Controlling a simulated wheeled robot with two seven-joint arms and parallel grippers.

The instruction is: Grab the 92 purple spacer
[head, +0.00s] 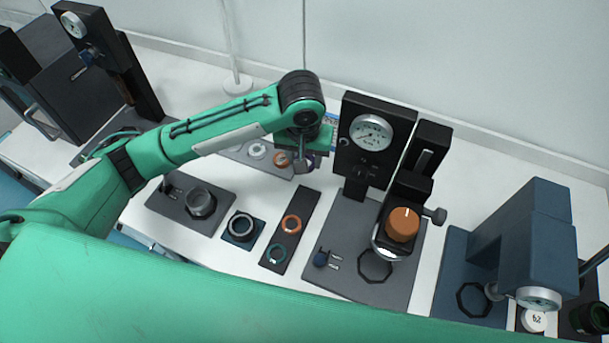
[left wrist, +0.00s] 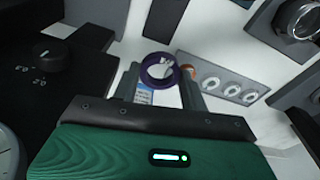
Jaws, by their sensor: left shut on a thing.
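The purple spacer (left wrist: 149,77) is a ring seen in the left wrist view, at the tips of my left gripper (left wrist: 161,84). The gripper's two fingers are shut on it, one at each side. No number on the spacer is readable. In the head view my left gripper (head: 304,162) points down over the right end of a grey spacer tray (head: 235,153), beside the dial gauge stand. The spacer is mostly hidden there by the gripper. My right gripper is not in view.
The tray also holds white rings (head: 257,151) and an orange ring (head: 281,159). A black gauge stand (head: 372,165) with an orange knob (head: 403,224) stands close on the right. A dark strip (head: 303,213) with two rings lies in front. A blue device (head: 530,240) stands far right.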

